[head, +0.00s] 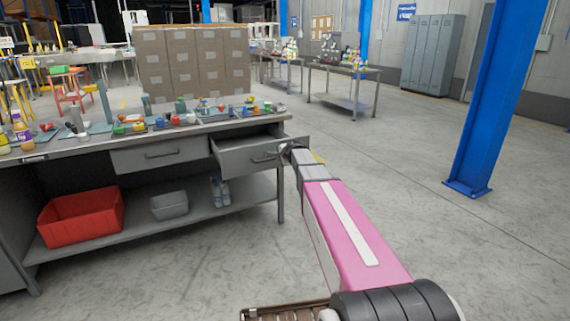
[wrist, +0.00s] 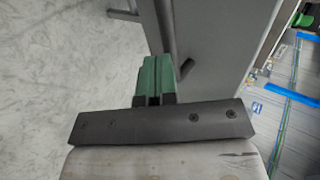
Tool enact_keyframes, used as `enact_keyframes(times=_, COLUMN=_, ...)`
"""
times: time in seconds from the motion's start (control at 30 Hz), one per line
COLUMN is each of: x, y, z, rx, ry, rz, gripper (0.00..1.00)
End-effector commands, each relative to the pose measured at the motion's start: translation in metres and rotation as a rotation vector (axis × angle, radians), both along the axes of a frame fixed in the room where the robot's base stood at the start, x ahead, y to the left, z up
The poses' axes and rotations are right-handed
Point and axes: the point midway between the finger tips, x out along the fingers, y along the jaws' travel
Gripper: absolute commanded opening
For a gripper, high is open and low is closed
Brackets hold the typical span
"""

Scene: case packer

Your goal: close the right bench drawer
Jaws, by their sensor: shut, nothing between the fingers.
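The right bench drawer (head: 250,152) is a grey drawer under the right end of the bench top, and it stands pulled out. Its front carries a dark bar handle (head: 265,156). My gripper (head: 286,150) is at the right end of this drawer front, close to the handle; whether it touches cannot be told. In the wrist view the green fingers (wrist: 157,75) are together with nothing between them, just beside a grey panel (wrist: 215,60), which looks like the drawer front, and a dark bar. The fingertips are small and partly hidden in the head view.
The other bench drawer (head: 160,154) to the left looks shut. The bench top (head: 60,147) holds many small coloured parts. A red bin (head: 80,216) and a grey bin (head: 169,205) sit on the lower shelf. A blue column (head: 495,100) stands at right; the floor between is clear.

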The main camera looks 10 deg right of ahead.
Motion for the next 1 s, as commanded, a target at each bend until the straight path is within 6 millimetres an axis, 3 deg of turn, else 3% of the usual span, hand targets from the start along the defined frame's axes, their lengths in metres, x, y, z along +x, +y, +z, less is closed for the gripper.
enact_keyframes(times=0.03, x=0.020, y=0.005, z=-0.001, rx=0.001, ry=0.000, rz=0.001, gripper=0.00)
enact_keyframes(times=0.6, x=0.172, y=0.054, z=0.000, rx=0.001, ry=-0.001, rz=0.001, gripper=0.00)
enact_keyframes(times=0.8, x=0.220, y=0.070, z=0.000, rx=0.000, ry=-0.001, rz=0.001, gripper=0.00)
enact_keyframes(times=1.0, x=0.256, y=0.082, z=0.000, rx=0.001, ry=-0.001, rz=-0.001, gripper=0.00)
